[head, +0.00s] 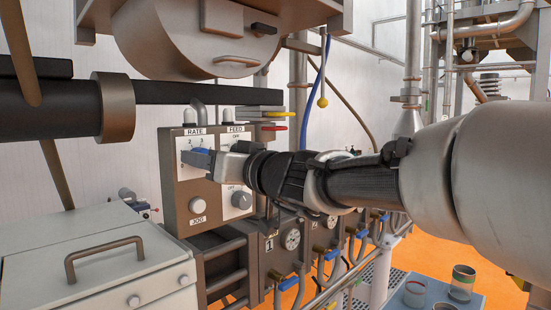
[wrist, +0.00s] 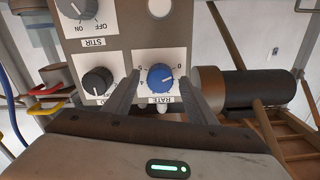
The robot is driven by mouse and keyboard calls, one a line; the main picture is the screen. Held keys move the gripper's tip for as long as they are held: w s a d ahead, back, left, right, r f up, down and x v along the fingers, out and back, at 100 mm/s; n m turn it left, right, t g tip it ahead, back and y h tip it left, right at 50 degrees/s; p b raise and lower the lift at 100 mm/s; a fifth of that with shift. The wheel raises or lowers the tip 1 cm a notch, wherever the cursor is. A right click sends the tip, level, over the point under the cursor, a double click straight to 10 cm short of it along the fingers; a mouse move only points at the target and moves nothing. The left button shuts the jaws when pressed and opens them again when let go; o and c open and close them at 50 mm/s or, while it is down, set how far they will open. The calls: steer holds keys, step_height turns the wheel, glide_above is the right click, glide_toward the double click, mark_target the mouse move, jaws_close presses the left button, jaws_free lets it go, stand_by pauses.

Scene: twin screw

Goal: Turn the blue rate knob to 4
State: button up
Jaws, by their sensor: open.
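The blue rate knob (wrist: 160,77) sits on a white dial plate (wrist: 153,95) marked RATE, upside down in the wrist view. A pale mark shows on its upper right, but I cannot tell exactly which number it points at. My gripper (wrist: 157,88) is open, with one finger on each side of the knob. I cannot tell whether either finger touches it. In the head view my gripper (head: 212,160) reaches the RATE plate (head: 195,139) from the right and covers much of the knob and dial.
The brown control box (head: 178,205) also carries a JOG button (head: 197,205) and a FEED plate (head: 236,138). A dark knob (wrist: 97,80) sits left of the rate knob in the wrist view.

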steer(key=shift+c, duration=0.2)
steer(key=c, duration=1)
